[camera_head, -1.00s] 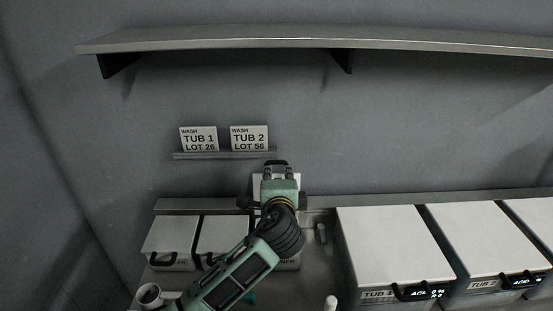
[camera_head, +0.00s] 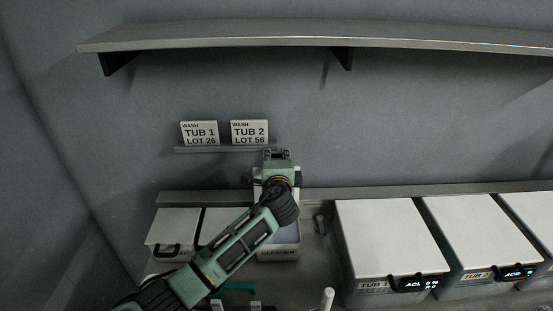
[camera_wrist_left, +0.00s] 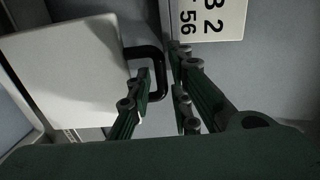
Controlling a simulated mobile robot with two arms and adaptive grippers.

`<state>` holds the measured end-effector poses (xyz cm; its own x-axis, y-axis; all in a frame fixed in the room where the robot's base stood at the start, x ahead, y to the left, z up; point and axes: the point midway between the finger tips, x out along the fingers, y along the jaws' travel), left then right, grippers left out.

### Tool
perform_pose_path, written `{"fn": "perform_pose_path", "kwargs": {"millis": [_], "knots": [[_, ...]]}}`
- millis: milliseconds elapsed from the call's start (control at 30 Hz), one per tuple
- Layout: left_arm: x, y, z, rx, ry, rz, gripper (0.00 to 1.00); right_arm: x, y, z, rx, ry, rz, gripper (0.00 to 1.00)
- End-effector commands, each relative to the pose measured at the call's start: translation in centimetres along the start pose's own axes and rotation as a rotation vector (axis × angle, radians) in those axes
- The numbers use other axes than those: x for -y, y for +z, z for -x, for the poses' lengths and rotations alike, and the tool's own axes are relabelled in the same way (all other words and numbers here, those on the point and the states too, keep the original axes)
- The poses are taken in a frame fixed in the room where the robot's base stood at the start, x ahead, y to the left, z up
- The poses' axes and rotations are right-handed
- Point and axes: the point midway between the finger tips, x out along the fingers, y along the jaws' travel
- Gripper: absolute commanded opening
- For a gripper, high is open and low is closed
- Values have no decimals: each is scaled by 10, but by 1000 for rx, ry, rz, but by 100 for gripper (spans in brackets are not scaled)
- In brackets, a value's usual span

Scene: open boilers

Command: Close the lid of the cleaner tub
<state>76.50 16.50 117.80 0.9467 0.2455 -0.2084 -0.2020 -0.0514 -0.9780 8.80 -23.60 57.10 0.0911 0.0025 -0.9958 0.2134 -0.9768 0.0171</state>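The cleaner tub (camera_head: 279,254) stands in the middle of the bench, with CLEANER on its front and its top open. Its lid is raised, mostly hidden behind my left arm in the head view. In the left wrist view the lid (camera_wrist_left: 65,70) is a white panel with a black loop handle (camera_wrist_left: 158,75). My left gripper (camera_head: 275,154) is up at the raised lid, below the lot cards. In the wrist view its fingers (camera_wrist_left: 157,82) are apart, with the handle's bar between them. I cannot tell whether they touch it. My right gripper is out of view.
Two closed white tubs (camera_head: 172,228) stand left of the cleaner tub, partly behind my arm. Large closed boilers (camera_head: 388,235) stand to the right. A ledge with the TUB 1 and TUB 2 cards (camera_head: 249,133) is on the wall close to my gripper. A long shelf (camera_head: 300,39) runs above.

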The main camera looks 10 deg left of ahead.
Motion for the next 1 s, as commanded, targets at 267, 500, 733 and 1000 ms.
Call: {"fn": "perform_pose_path", "kwargs": {"millis": [267, 500, 733, 1000], "knots": [[0, 0, 0, 0, 0, 0, 5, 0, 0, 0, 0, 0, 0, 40], [0, 0, 0, 0, 1, 1, 0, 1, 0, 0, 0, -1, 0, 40], [0, 0, 0, 0, 1, 3, 0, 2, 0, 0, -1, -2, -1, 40], [-6, 0, 6, -1, -30, 6, 0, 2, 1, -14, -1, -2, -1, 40]]}}
